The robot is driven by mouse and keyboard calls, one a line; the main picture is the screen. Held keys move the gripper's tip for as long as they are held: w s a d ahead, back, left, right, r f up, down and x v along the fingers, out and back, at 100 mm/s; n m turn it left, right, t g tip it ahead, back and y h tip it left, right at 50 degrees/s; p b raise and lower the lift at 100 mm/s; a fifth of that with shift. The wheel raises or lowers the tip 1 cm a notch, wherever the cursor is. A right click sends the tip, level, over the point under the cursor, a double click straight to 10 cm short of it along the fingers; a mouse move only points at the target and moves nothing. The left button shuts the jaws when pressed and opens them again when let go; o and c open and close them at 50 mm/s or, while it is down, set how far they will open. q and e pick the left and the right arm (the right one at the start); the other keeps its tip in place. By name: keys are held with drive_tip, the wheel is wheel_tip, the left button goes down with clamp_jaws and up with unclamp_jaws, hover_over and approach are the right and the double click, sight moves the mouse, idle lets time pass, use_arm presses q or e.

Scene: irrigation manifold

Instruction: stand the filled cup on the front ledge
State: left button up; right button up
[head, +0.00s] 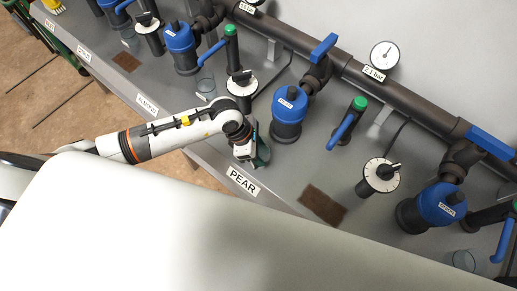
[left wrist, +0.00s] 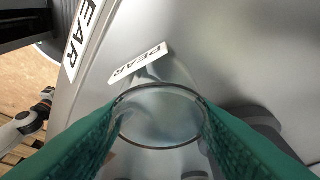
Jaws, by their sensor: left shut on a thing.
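My left gripper (head: 257,157) is over the front part of the grey bench, just behind the PEAR label (head: 243,182). Its green fingers are shut on a clear cup (left wrist: 160,133), one finger on each side, as the left wrist view shows. The cup carries its own PEAR tag (left wrist: 139,63). Whether its base touches the ledge (left wrist: 104,50) is hidden, and the liquid level cannot be made out. In the head view the cup is largely hidden by the gripper. My right gripper is not seen.
A blue-topped filter (head: 289,106) and a green-capped tap (head: 231,45) stand behind the gripper. A dark brown mat (head: 323,206) lies to the right. Other clear cups stand at the left (head: 206,86) and far right (head: 465,260). The bench just right of the gripper is clear.

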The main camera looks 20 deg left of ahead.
use_arm(q)
drive_tip(key=o, duration=1)
drive_tip(key=shift+c, duration=0.2)
drive_tip(key=v, duration=1.2)
drive_tip(key=shift+b, duration=0.4)
drive_tip(key=shift+s+r, duration=0.1)
